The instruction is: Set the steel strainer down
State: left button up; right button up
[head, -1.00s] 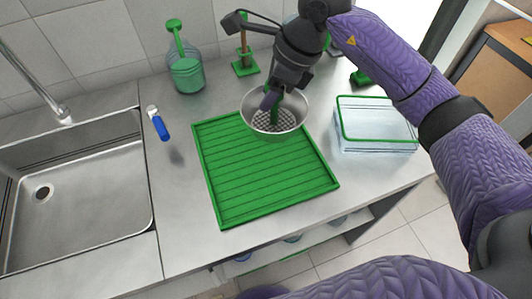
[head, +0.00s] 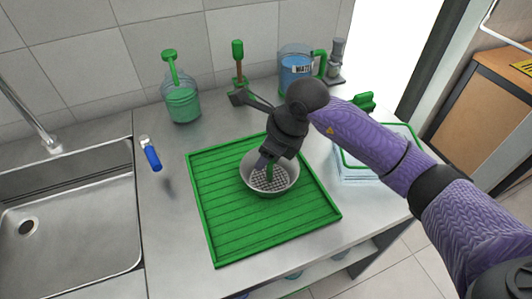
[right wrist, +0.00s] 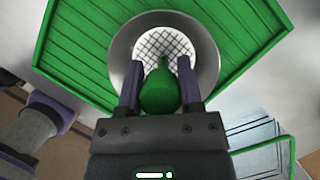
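The steel strainer (head: 284,186), a round bowl with a mesh bottom, is over the middle of the green ribbed mat (head: 225,225), upright. It sits on the mat or just above it; I cannot tell which. My right gripper (head: 268,166) reaches down into the bowl. In the right wrist view, the fingers of the gripper (right wrist: 161,92) are on both sides of a green knob (right wrist: 160,92) that stands up from the strainer (right wrist: 122,48), and they appear to touch it. My left gripper is in no view.
A green-topped bottle (head: 182,100), a green-handled tool (head: 238,65) and a water jug (head: 297,70) stand behind. A clear box with a green rim (head: 350,158) is right of the mat, partly hidden by my arm.

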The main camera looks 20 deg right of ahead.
jog(key=o, duration=0.4)
jog(key=shift+r, duration=0.1)
jog(key=p+v, duration=0.2)
jog(key=v, duration=1)
jog(key=shift+p, duration=0.35)
